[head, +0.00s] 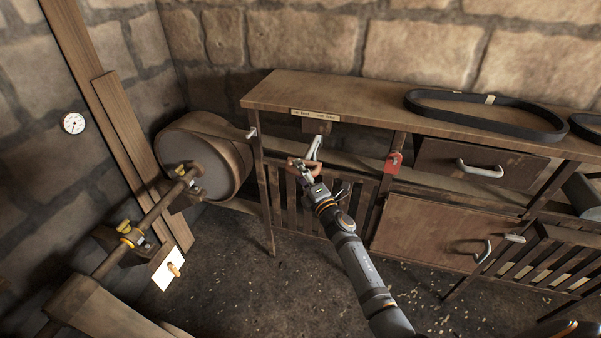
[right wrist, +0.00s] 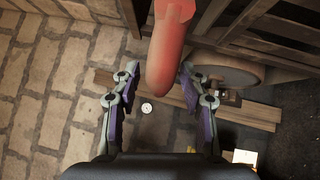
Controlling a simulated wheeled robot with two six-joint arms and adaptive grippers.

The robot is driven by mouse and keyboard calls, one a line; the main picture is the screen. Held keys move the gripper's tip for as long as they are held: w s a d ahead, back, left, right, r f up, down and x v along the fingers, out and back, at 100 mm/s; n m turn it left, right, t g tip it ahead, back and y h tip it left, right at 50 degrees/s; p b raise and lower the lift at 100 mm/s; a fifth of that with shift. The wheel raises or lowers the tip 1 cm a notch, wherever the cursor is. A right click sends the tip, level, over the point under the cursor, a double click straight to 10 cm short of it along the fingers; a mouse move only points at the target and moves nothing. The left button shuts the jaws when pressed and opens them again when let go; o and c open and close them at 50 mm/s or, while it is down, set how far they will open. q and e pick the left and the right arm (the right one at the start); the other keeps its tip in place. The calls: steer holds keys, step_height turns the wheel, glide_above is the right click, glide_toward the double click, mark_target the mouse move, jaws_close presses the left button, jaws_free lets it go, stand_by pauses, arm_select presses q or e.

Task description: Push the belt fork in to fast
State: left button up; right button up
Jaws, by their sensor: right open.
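The belt fork's red handle (head: 296,162) shows in the head view just below the front edge of the workbench, partly hidden by my gripper. A pale metal lever (head: 315,147) stands beside it, under a small label plate (head: 315,113) whose words are too small to read surely. My right gripper (head: 302,172) is at the handle. In the right wrist view the rounded red handle (right wrist: 166,55) lies between the two spread fingers (right wrist: 160,95), with gaps on both sides. The gripper is open. My left gripper is out of view.
A large wooden drum pulley (head: 205,155) and shaft stand at left. A black belt (head: 485,115) lies on the workbench (head: 350,98). A red fitting (head: 392,161) is on a bench post at right.

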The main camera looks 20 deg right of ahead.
steer(key=shift+c, duration=0.4)
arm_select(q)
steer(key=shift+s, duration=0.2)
arm_select(e)
jaws_close()
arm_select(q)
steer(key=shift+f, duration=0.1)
